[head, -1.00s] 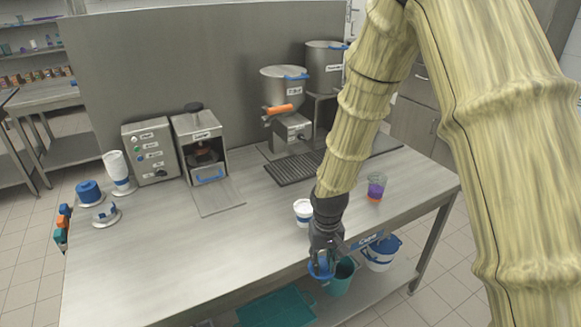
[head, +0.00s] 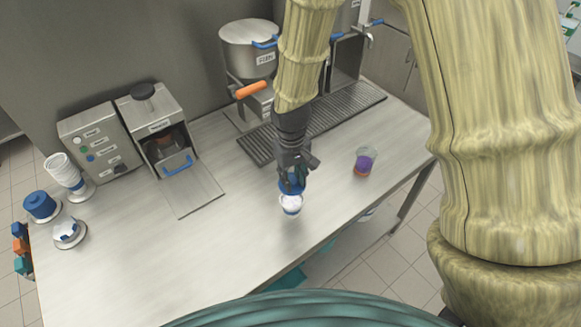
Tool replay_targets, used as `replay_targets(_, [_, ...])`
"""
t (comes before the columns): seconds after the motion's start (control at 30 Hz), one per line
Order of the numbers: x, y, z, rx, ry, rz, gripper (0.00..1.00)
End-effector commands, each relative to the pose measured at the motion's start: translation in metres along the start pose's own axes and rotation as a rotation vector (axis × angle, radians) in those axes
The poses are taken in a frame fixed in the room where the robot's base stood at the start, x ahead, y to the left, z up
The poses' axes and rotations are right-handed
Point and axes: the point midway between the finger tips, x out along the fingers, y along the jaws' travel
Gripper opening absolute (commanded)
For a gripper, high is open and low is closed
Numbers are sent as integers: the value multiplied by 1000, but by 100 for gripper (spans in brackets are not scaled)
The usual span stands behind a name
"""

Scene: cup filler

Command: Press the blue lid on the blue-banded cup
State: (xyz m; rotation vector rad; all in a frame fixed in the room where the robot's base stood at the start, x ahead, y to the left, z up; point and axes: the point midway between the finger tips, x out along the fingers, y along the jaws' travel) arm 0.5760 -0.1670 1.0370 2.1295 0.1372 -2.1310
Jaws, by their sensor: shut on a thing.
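The blue-banded cup (head: 290,204) is small and white and stands upright on the table, right of the middle of the head view. My gripper (head: 294,176) points down just behind and above it. It is shut on the blue lid (head: 290,187), which overlaps the cup's far rim in this view. I cannot tell whether the lid touches the rim or hangs slightly above it. The fingers and wrist hide part of the lid.
A clear cup with purple contents (head: 364,162) stands to the right. Dishes with a blue stack (head: 40,206) are far left. The table's middle left is clear.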

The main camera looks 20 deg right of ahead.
Motion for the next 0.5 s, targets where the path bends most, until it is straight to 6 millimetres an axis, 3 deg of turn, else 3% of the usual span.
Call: replay_targets(0.5, [37,0,-1,2,-1,-1,14])
